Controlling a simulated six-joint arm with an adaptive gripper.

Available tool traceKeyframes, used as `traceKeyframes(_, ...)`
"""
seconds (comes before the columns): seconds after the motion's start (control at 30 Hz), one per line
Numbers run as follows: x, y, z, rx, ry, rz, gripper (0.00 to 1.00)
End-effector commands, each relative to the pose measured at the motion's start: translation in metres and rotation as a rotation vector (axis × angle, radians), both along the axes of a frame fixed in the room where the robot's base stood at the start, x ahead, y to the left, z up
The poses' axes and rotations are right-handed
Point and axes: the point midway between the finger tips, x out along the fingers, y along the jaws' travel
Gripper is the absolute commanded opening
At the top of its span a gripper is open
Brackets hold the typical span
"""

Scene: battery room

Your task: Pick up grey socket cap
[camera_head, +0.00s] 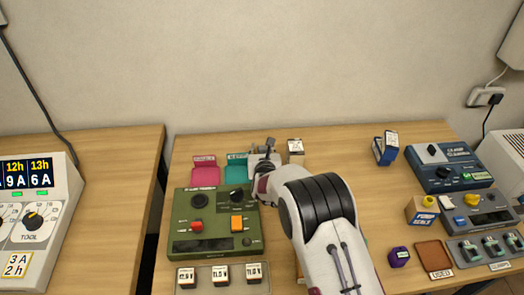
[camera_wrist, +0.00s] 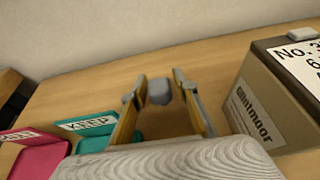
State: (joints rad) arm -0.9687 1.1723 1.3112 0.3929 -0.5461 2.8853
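The grey socket cap (camera_wrist: 159,92) is a small rounded grey piece on the wooden table in the wrist view. My gripper (camera_wrist: 159,87) has one finger on each side of it, near the fingertips. The fingers stand apart, and narrow gaps seem to show beside the cap. In the head view my gripper (camera_head: 266,148) is at the back of the table, behind the green device. The cap cannot be made out clearly there.
Teal (camera_wrist: 95,144) and pink (camera_wrist: 40,160) trays lie to the left. The green device (camera_head: 190,242) is in front in the head view.

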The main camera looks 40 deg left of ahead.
Motion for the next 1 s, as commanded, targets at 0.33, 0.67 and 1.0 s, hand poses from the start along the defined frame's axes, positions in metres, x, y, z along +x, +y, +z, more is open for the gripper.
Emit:
traceKeyframes(0.33, 0.0009, 0.0009, -0.0005, 0.0, 0.0, 0.0, 0.29)
traceKeyframes(0.67, 0.0007, 0.0009, -0.0006, 0.0, 0.0, 0.0, 0.07)
traceKeyframes(1.0, 0.0008, 0.001, -0.0002, 0.0, 0.0, 0.0, 0.06)
